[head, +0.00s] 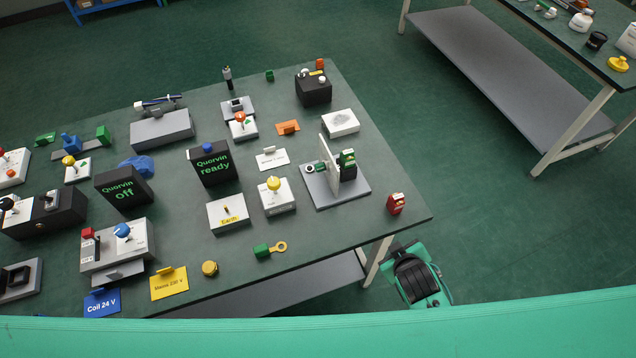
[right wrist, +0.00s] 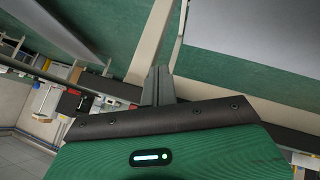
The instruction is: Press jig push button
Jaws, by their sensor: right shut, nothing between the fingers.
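The jig is a grey base plate (head: 320,198) with a white upright panel (head: 330,158), near the right end of the table. A green-and-black push-button unit (head: 348,165) sits at the panel's right side, and a small green-and-black round part (head: 312,168) shows on its left. Which end is the pressing face is too small to tell. My right gripper (right wrist: 158,85) is shut and empty in the right wrist view. In the head view my green right arm is beyond the table's front right corner, apart from the jig. My left gripper is not in view.
The table top (head: 375,225) is crowded to the left with button boxes, signs and a black "Quorvin ready" display (head: 212,168). A red part (head: 396,204) lies near the right edge. A white block (head: 340,123) is behind the jig. Open floor separates a second table (head: 475,60).

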